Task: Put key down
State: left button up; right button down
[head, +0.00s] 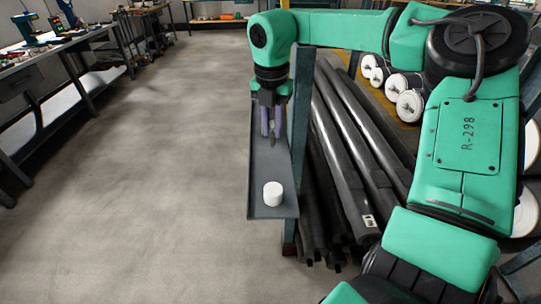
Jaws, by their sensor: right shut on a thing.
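My right gripper (271,133) points down over the narrow grey shelf (266,208) fixed to a blue-grey post. Its fingers are shut on a small dark thing, taken to be the key (272,141), which shows between and just below the fingertips. The key is too small to make out its shape, and I cannot tell whether it touches the shelf. My left gripper is not in view.
A white cylinder (273,194) stands near the shelf's front end. Long dark rolls (345,150) lie right of the post, with white-ended rolls (410,105) behind. A workbench (60,50) stands at left. The floor (150,180) between is clear.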

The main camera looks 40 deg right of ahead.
jog(key=f, duration=1)
jog(key=shift+w+f, duration=0.2)
jog(key=shift+f, duration=0.1)
jog(key=shift+w+f, duration=0.1)
jog(key=shift+f, duration=0.05)
jog(key=c, duration=0.8)
grip_release()
jog(key=shift+o, duration=0.2)
jog(key=r, duration=1.2)
jog(key=shift+s+a+r, duration=0.1)
jog(key=shift+s+a, duration=0.15)
jog(key=shift+a, duration=0.1)
